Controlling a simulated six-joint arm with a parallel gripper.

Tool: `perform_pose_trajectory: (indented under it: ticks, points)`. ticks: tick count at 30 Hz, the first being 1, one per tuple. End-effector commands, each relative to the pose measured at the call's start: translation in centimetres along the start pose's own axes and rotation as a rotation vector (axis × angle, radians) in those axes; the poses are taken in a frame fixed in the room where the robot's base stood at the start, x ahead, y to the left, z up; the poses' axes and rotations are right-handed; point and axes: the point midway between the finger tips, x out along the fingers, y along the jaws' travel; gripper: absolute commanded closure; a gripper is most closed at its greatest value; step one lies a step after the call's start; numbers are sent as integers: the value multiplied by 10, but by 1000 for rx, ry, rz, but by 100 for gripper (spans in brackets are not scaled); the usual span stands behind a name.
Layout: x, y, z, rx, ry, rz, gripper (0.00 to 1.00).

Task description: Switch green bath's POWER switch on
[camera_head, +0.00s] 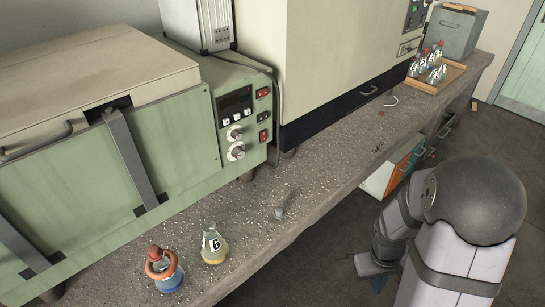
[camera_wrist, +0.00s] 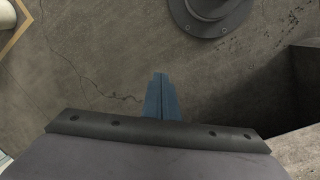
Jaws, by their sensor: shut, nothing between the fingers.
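The green bath (camera_head: 90,170) stands on the left of the bench in the head view. Its control panel (camera_head: 240,147) faces right and carries a dark display, small buttons and two round knobs. A red switch (camera_head: 263,92) sits at the panel's upper right, and another red switch (camera_head: 263,136) sits lower down. The labels are too small to read, so I cannot tell which is POWER or its position. My gripper (camera_wrist: 159,80) shows in the wrist view with its blue fingers together and empty. In the head view my arm is at the right, well away from the panel.
A flask with yellow liquid (camera_head: 214,248) and a red-stoppered flask with an orange ring (camera_head: 164,272) stand in front of the bath. A cream cabinet (camera_head: 330,50) stands right of it. Several flasks are in a wooden tray (camera_head: 457,72) farther right. Bench between is mostly clear.

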Motion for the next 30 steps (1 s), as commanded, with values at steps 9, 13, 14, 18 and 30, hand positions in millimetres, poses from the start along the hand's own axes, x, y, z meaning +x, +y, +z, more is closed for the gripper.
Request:
perform_pose_trajectory:
  ticks: [9, 13, 14, 18, 30]
  points:
    - [-6, 18, -147, -516, 480, 147, 100]
    - [-37, 3, -198, -740, 689, 212, 100]
    - [-46, -2, -208, -791, 738, 228, 100]
    - [-92, -29, -246, -1024, 968, 311, 100]
    - [-208, -116, -257, -1508, 1545, 549, 100]
